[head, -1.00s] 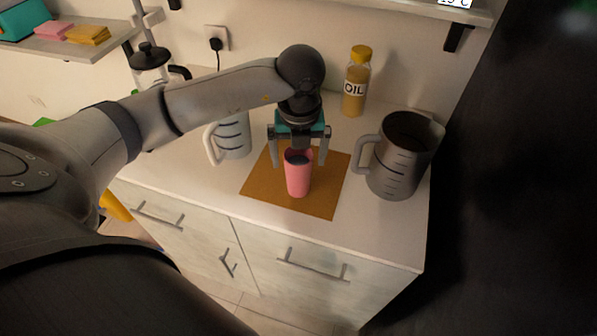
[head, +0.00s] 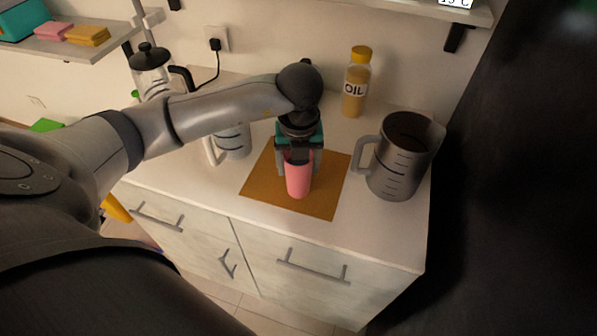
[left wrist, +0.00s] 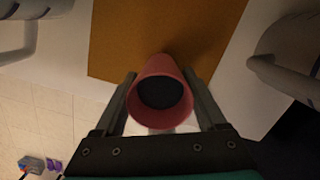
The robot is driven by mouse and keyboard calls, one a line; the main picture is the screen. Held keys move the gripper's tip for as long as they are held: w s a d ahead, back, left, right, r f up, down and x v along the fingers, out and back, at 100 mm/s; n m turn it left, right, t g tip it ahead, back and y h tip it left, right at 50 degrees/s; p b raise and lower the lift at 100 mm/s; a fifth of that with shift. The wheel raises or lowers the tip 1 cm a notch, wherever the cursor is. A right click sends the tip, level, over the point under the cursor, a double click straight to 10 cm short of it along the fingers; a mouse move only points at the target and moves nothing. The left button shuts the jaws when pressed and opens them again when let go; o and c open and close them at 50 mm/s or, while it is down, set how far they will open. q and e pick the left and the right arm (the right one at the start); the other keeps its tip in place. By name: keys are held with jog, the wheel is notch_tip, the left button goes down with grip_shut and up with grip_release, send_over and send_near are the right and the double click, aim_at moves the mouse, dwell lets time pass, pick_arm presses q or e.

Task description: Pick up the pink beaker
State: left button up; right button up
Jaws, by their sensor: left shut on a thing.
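The pink beaker (head: 298,182) stands upright on the orange-brown mat (head: 328,190) in the head view. A dark content shows inside it in the left wrist view (left wrist: 160,95). My left gripper (head: 299,170) comes from above, its fingers on both sides of the beaker's upper part, and is shut on it. In the left wrist view the two fingers (left wrist: 162,100) flank the beaker. The beaker's base seems to be at the mat; I cannot see any gap beneath it. My right gripper is not in view.
A grey metal jug (head: 398,160) stands right of the mat, its handle toward the beaker. An oil bottle (head: 356,88) stands behind near the wall. The front counter strip (head: 215,188) is clear.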

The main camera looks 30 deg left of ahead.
pick_arm(q)
jog(key=c, duration=0.6)
jog(key=shift+r, duration=0.3)
